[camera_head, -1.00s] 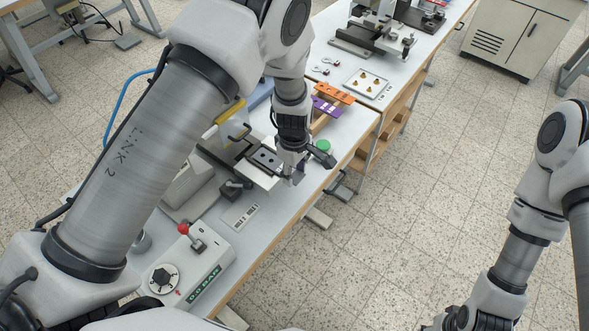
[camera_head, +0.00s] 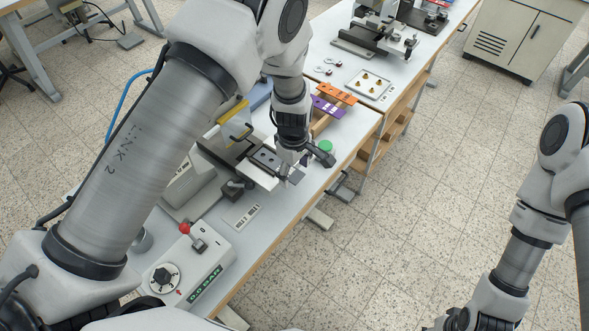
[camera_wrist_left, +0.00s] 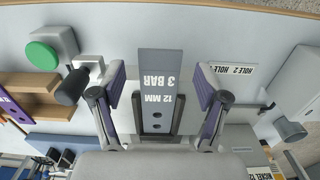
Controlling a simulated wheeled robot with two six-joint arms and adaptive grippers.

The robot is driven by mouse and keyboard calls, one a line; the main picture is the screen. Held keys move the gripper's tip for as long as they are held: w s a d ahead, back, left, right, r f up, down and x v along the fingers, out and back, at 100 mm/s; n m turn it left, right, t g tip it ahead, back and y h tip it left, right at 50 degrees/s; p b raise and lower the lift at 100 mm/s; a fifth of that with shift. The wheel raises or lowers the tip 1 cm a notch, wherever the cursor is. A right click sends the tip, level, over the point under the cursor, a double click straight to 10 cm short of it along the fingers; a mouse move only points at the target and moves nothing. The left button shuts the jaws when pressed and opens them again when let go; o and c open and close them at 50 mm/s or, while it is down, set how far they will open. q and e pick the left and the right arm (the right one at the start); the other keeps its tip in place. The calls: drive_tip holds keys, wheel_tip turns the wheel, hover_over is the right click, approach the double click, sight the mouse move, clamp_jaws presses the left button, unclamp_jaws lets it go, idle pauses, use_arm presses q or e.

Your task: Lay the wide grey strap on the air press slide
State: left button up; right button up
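The wide grey strap (camera_wrist_left: 161,66) shows in the left wrist view, with white lettering "12 MM 3 BAR" and two dark holes. It lies lengthwise on the air press slide, its holed part inside a dark U-shaped frame (camera_wrist_left: 179,112). Its lettered end reaches beyond the frame. In the head view the holed part of the strap (camera_head: 266,158) shows on the slide, partly behind my left gripper (camera_head: 300,168). My left gripper is open, its purple-padded fingers apart on both sides of the strap. My right gripper (camera_head: 462,320) is cut off at the bottom edge.
A wooden rack holds an orange strap (camera_head: 337,93) and a purple strap (camera_head: 328,106). A green button (camera_head: 326,146) stands beside the slide. A control box with a red knob (camera_head: 185,228) is nearer me. A tray with brass pieces (camera_head: 369,85) lies farther back.

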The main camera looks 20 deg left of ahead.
use_arm(q)
wheel_tip(320, 180, up, 12)
idle(0.5)
idle(0.4)
